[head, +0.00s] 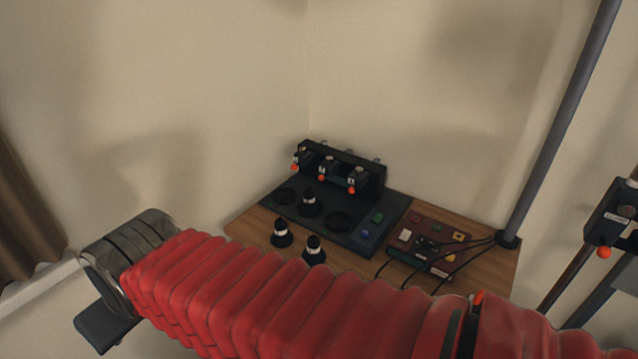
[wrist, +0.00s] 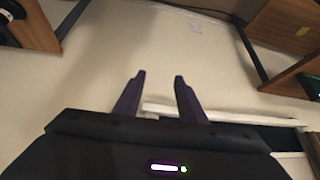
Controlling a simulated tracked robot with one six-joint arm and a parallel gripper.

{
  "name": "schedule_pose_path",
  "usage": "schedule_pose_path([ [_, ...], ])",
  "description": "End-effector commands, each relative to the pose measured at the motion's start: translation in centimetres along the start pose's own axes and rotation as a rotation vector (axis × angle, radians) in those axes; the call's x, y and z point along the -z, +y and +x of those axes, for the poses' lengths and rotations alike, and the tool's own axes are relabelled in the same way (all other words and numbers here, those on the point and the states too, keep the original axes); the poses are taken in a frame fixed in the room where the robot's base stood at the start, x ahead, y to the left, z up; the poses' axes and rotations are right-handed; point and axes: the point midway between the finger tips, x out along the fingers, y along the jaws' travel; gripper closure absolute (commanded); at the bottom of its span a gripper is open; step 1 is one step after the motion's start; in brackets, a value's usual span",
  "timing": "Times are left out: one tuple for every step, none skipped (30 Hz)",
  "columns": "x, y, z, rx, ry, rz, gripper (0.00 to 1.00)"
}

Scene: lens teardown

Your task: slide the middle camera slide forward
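The middle camera slide (head: 327,168) is a small dark block with an orange knob. It sits between two similar slides, a left one (head: 303,157) and a right one (head: 357,178), on a black upright rack (head: 345,157) at the back of the table. The slides' exact travel positions are too small to tell. My gripper (wrist: 160,80) shows in the wrist view with its two dark fingers apart and nothing between them. It is away from the rack, which I cannot make out in that view.
A dark board (head: 378,243) in front of the rack has round recesses and one black-and-white lens (head: 309,204). Two more lenses (head: 282,235) (head: 314,250) stand on the wooden table (head: 250,228). A brown panel (head: 455,247) with cables and a grey pole (head: 565,125) are at right.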

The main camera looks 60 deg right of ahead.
Motion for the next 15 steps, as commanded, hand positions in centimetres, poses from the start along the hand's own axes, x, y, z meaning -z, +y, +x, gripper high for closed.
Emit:
schedule_pose_path([
  [1.1, 0.4, 0.9, -0.001, 0.015, 0.028, 0.63],
  [1.8, 0.6, 1.4, 0.000, 0.031, 0.046, 0.63],
  [2.9, 1.0, 2.0, -0.001, 0.052, 0.069, 0.63],
  [3.7, 1.3, 2.5, -0.002, 0.070, 0.089, 0.63],
  [4.5, 1.6, 3.0, -0.003, 0.088, 0.109, 0.63],
  [5.6, 2.2, 3.7, -0.006, 0.111, 0.134, 0.63],
  [6.3, 2.6, 4.2, -0.009, 0.128, 0.154, 0.63],
  [7.1, 3.1, 4.7, -0.012, 0.146, 0.173, 0.63],
  [8.1, 3.7, 5.4, -0.018, 0.169, 0.200, 0.63],
  [8.8, 4.3, 5.9, -0.023, 0.187, 0.220, 0.63],
  [9.4, 4.9, 6.4, -0.028, 0.204, 0.239, 0.63],
  [10.3, 5.8, 7.1, -0.037, 0.228, 0.266, 0.63],
  [10.9, 6.4, 7.5, -0.044, 0.246, 0.286, 0.63],
  [11.5, 7.1, 8.1, -0.051, 0.264, 0.306, 0.63],
  [12.3, 8.1, 8.7, -0.063, 0.287, 0.333, 0.63],
])
